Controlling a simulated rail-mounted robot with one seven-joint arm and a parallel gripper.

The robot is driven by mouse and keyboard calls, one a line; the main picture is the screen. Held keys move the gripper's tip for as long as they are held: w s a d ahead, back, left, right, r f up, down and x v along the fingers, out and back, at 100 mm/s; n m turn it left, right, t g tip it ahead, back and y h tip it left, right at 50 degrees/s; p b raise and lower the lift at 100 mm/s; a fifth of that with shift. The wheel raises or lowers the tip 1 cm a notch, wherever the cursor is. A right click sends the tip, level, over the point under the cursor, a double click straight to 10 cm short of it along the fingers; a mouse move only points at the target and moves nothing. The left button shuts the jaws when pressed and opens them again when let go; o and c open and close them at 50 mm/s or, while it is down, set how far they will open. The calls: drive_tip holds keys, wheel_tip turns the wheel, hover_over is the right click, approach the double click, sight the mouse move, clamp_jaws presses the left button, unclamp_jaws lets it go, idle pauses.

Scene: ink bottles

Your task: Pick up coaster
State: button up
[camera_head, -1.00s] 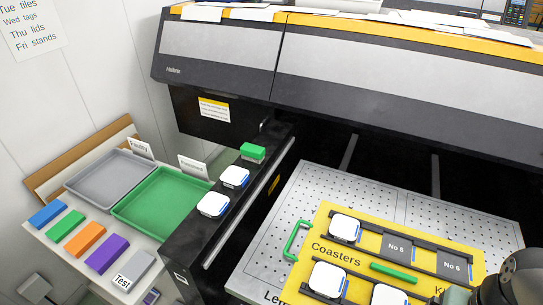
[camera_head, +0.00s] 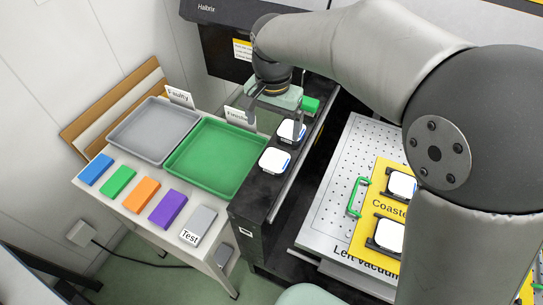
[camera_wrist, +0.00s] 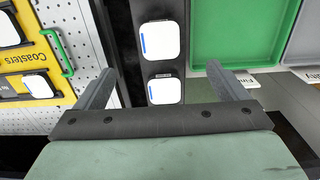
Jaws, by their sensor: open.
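Two white rounded-square coasters lie on the black ledge, a nearer one (camera_head: 275,160) and a farther one (camera_head: 291,131). Both also show in the wrist view, one at the top (camera_wrist: 160,41) and one lower (camera_wrist: 165,91), each with a blue strip at its left edge. My gripper (camera_head: 272,112) is over the far end of the ledge, beside the farther coaster. In the wrist view its fingers (camera_wrist: 160,72) are spread wide and empty, with the lower coaster between them in the picture. I cannot tell its exact height. More coasters (camera_head: 401,186) (camera_head: 388,236) sit in the yellow board.
A green tray (camera_head: 178,172) and a grey tray (camera_head: 117,145) stand left of the ledge, both empty. Small sign cards (camera_head: 179,97) stand behind them. A green block (camera_head: 311,105) is on the ledge near my gripper. Coloured blocks (camera_head: 146,194) line the table front.

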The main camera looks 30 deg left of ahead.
drive_tip(key=p, duration=0.1)
hover_over(275, 160)
drive_tip(key=s, duration=0.1)
wheel_tip(275, 160, down, 9)
drive_tip(key=shift+r, duration=0.15)
drive_tip(key=shift+w+f+p, duration=0.15)
drive_tip(key=shift+f+p, duration=0.25)
drive_tip(key=shift+f, duration=0.5)
drive_tip(key=shift+w+f+p, duration=0.2)
drive_tip(key=shift+f+p, duration=0.2)
drive_tip(key=shift+f, duration=0.5)
drive_tip(key=shift+w+f+p, duration=0.15)
drive_tip(key=shift+f+p, duration=0.25)
drive_tip(key=shift+f, duration=0.5)
drive_tip(key=c, duration=1.2)
